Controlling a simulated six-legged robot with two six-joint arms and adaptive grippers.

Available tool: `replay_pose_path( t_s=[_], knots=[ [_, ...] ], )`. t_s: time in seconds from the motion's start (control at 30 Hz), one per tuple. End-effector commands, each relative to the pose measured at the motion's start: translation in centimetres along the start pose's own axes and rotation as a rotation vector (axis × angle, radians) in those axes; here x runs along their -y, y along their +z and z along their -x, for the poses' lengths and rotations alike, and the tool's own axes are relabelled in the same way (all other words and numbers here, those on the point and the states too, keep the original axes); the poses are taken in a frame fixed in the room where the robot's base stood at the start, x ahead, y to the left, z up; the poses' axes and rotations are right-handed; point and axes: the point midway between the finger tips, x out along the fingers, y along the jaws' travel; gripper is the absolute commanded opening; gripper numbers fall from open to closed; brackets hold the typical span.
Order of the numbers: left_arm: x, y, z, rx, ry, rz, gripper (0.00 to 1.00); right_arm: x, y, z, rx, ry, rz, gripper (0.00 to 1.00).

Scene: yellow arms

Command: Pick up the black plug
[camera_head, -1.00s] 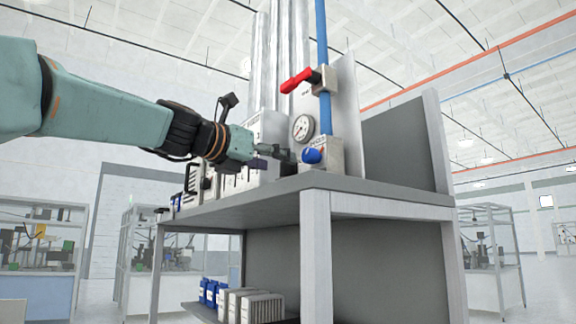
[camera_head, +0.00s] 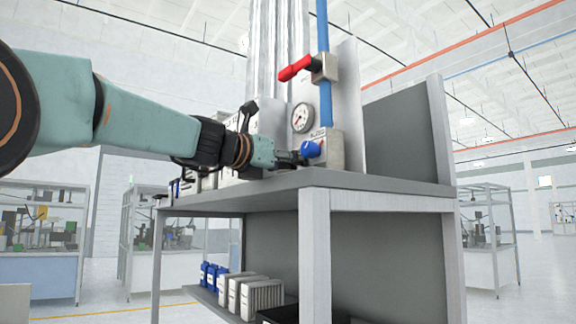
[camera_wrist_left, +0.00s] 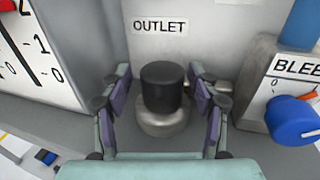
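The black plug (camera_wrist_left: 161,86) sits upright on a round metal fitting (camera_wrist_left: 162,123) below the OUTLET label in the left wrist view. My left gripper (camera_wrist_left: 161,80) is open, with one finger on each side of the plug. Small gaps show between the fingers and the plug. In the head view my left gripper (camera_head: 298,158) reaches over the grey shelf top, beside the blue knob, and the plug cannot be made out clearly there. My right gripper is not in view.
The blue knob (camera_wrist_left: 293,119) on the BLEED block stands close right of the gripper. A gauge (camera_head: 302,117), red valve handle (camera_head: 295,69) and blue pipe (camera_head: 325,110) rise behind. Blue and grey containers (camera_head: 247,293) sit on the lower shelf. The shelf top (camera_head: 390,187) is bare at right.

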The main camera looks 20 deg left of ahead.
Motion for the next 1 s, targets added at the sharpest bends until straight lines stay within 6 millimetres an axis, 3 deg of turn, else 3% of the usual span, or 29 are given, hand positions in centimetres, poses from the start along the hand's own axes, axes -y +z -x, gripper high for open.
replay_pose_path(
  t_s=[0.63, 1.0],
  knots=[
    [0.01, -0.16, -0.03, -0.003, -0.001, 0.000, 0.03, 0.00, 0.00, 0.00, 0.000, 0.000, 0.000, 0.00],
    [0.05, 0.23, -0.08, -0.006, -0.002, -0.001, 0.03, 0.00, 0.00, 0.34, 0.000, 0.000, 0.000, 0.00]
  ],
)
